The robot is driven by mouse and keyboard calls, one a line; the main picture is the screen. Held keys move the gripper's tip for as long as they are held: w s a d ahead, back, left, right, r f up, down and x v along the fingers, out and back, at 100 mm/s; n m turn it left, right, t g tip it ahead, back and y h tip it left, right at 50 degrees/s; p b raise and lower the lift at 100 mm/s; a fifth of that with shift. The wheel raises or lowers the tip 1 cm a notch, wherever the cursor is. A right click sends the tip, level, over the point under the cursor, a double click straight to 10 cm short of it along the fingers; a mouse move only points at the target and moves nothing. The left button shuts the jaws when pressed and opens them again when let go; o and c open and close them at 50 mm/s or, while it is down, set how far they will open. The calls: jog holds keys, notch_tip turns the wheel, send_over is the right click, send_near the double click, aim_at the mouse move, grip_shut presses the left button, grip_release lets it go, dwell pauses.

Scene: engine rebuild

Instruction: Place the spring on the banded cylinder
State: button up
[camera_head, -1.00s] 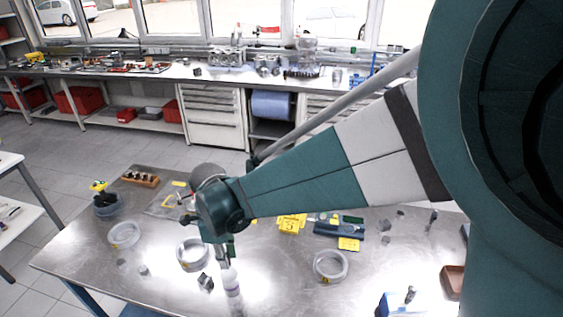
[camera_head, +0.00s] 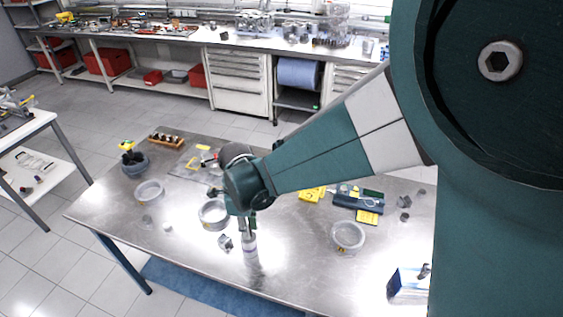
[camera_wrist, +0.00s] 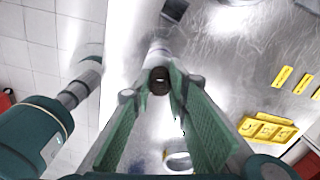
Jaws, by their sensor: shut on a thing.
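My gripper (camera_head: 245,227) points down over the front middle of the steel table. In the wrist view its green-padded fingers (camera_wrist: 158,84) are closed around a small dark, round, hollow piece, which I take for the spring (camera_wrist: 158,80). Its coils are too small to make out. A pale upright cylinder with lighter and darker bands (camera_head: 251,246) stands directly below the gripper. It also shows just beyond the held piece in the wrist view (camera_wrist: 157,52). The two look nearly in line; whether they touch I cannot tell. The spring is hidden in the head view.
A dark block (camera_head: 225,243) lies close left of the cylinder. Clear round dishes stand at the left (camera_head: 149,191), behind the gripper (camera_head: 214,214) and at the right (camera_head: 348,236). Yellow parts (camera_head: 312,193) and a blue tray (camera_head: 357,204) lie farther back. The table's front edge is near.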

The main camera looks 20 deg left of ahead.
jog(key=shift+f, duration=0.15)
jog(key=o, duration=0.8)
jog(key=shift+o, duration=0.2)
notch_tip(320, 180, up, 12)
dwell(0.7)
dwell(0.5)
jog(key=shift+d+r, duration=0.15)
jog(key=shift+r, duration=0.05)
